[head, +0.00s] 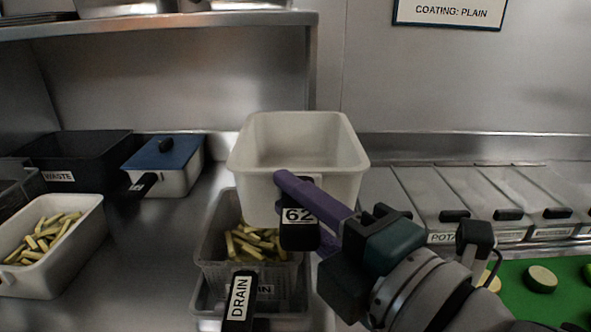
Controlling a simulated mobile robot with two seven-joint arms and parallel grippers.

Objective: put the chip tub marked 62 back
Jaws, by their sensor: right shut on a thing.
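The chip tub marked 62 (258,196) is white and rectangular, and looks empty. It is held up near the middle of the head view, upright. Its black handle (299,236) with the 62 label faces me. My right gripper (295,200) is shut on the tub at this handle, with its purple fingers across the front. Part of the handle is hidden by the fingers. The tub is above and partly in front of a clear drain basket (217,240) with chips in it. My left gripper is not in view.
A white tub of chips (75,252) stands at left. Behind are a black waste bin (85,152) and a blue-lidded tub (165,152). Lidded bins (440,190) line the right back, with a green board (518,300) holding slices in front. Bare steel counter lies left of the basket.

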